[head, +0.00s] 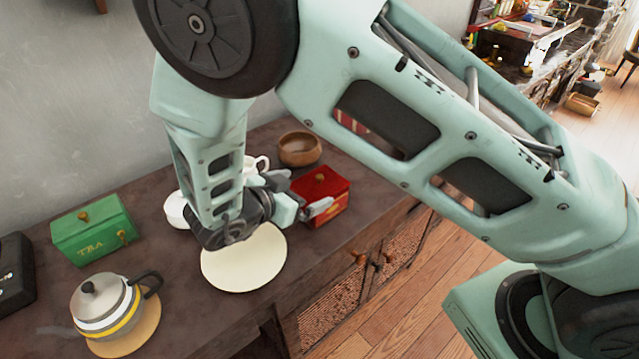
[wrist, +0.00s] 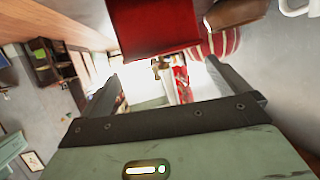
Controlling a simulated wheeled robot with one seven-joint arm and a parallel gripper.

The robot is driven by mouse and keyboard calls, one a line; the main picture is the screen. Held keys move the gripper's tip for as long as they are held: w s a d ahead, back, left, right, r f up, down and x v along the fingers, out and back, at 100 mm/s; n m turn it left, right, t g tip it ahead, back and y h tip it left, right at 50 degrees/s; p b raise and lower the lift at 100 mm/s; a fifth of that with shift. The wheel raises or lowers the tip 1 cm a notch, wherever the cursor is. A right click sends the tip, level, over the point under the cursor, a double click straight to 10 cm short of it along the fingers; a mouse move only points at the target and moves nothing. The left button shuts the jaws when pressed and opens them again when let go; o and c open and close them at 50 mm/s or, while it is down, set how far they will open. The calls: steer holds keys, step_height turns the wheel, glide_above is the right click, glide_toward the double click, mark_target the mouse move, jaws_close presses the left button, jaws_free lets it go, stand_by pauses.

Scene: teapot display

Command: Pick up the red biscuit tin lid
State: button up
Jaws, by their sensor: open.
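The red biscuit tin (head: 331,206) stands on the dark cabinet top near its right end, and its red lid (head: 318,181) is on it with a small brass knob. In the wrist view the tin (wrist: 155,18) fills the top of the picture, seemingly upside down, with the brass knob (wrist: 159,66) hanging towards the space between my fingers. My gripper (head: 308,192) is just left of the tin. Its fingers are spread and empty, and it also shows in the wrist view (wrist: 167,77). I cannot tell whether a finger touches the tin. My arm hides part of the cabinet top.
A wooden bowl (head: 300,149) and a white mug (head: 262,163) stand behind the tin. A cream round mat (head: 243,262) lies in front of my gripper. A green tea tin (head: 93,230) and a striped kettle (head: 106,308) stand at left. The cabinet edge runs close to the red tin.

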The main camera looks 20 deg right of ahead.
mark_target(319, 183)
steer(key=shift+p+x, duration=0.35)
steer(key=shift+x, duration=2.35)
steer(key=c, duration=0.8)
